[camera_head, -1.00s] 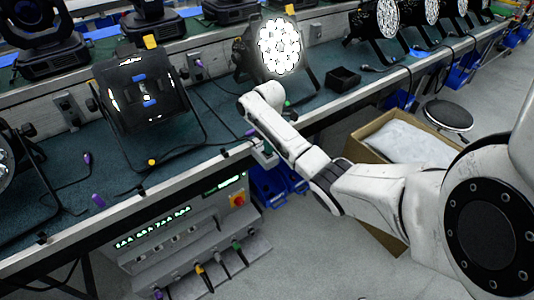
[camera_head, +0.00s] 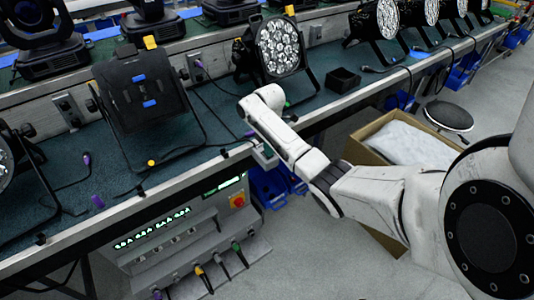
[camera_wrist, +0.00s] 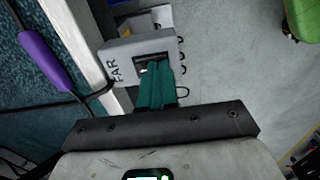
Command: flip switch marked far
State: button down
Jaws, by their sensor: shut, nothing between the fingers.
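The switch box marked FAR (camera_wrist: 118,62) is a grey box in the wrist view, fixed at the edge of the bench, with its label at the left of a dark rocker opening. My gripper (camera_wrist: 158,72) has its green fingers together and empty, with the tips at the dark opening of the box. The fingers hide most of the rocker, and I cannot tell whether they touch it. In the head view my gripper (camera_head: 264,155) is at the bench's front edge, at the end of the white arm, and mostly covers the box.
A par can (camera_head: 278,46) stands on the bench behind my gripper, its lamp unlit. A control panel (camera_head: 165,235) with green displays and a red knob sits below the bench edge. A cardboard box (camera_head: 405,145) and a stool (camera_head: 447,115) stand at right. A purple connector (camera_wrist: 45,58) lies beside the switch box.

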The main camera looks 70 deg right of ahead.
jog(key=shift+r+p, duration=3.15)
jog(key=shift+r, duration=0.2)
